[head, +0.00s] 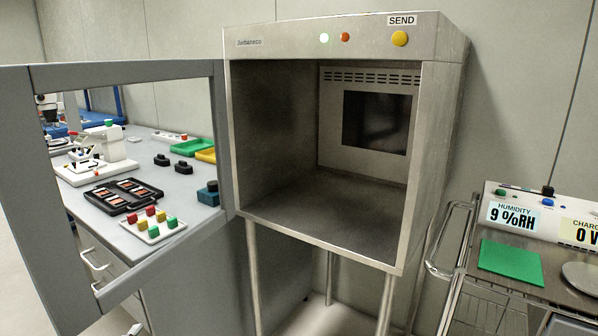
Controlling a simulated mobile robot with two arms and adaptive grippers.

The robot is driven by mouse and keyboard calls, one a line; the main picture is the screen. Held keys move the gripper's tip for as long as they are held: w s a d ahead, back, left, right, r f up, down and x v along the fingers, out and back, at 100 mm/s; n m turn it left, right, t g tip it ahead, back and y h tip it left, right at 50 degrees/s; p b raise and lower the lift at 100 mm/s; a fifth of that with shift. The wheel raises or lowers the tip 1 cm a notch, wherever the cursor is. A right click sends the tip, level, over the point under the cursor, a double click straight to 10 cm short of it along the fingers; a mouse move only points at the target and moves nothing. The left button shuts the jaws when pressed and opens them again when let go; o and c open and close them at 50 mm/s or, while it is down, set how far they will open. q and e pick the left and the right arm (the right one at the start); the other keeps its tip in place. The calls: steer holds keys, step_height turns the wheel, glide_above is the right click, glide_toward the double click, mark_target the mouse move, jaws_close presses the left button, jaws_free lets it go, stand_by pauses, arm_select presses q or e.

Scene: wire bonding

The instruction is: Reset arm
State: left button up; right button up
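Neither of my grippers can be made out in the head view. A steel pass-through cabinet (350,40) stands in the middle on thin legs. Its framed door (130,70) is swung wide open to the left, and I see the workbench through its window. The cabinet's chamber is empty, with a bare floor (330,225) and a dark window in the back wall. A green light and a red light show on its top front, beside a yellow button (400,38) under a SEND label.
The left bench holds a white machine (98,145), a black carrier (122,196), a white tray (152,230) of coloured pegs, and green and yellow trays. At right, a wire cart carries a green mat (511,262), a round plate (582,278) and a humidity meter (513,215) reading 9 %RH.

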arm_select(q)
steer(key=s+d+f+n+g+y, duration=0.1)
steer(key=s+d+f+n+g, duration=0.3)
steer(key=s+f, duration=0.5)
steer(key=s+d+f+n+g+y, duration=0.1)
steer(key=s+d+f+n+g, duration=0.5)
steer(key=f, duration=0.5)
steer(key=s+d+f+n+g, duration=0.25)
steer(key=s+d, duration=0.25)
steer(key=s, duration=0.5)
steer(key=s+d+f+n+g, duration=0.15)
steer(key=s+d+f, duration=0.25)
steer(key=s, duration=0.7)
steer(key=s+a+f+g+p, duration=0.1)
steer(key=s+p, duration=0.7)
steer(key=s+a+f+m+g+p, duration=0.1)
steer(key=s+a+p, duration=0.1)
steer(key=s+p, duration=0.6)
steer(key=shift+s+a+f+h+p, duration=0.3)
steer(key=shift+s+f+p, duration=0.1)
steer(key=shift+s, duration=0.3)
arm_select(e)
steer(key=s+d+f, duration=0.1)
steer(key=s, duration=0.8)
steer(key=s+d+f+g, duration=0.1)
steer(key=s+d, duration=0.1)
steer(key=s, duration=0.7)
steer(key=shift+f, duration=0.25)
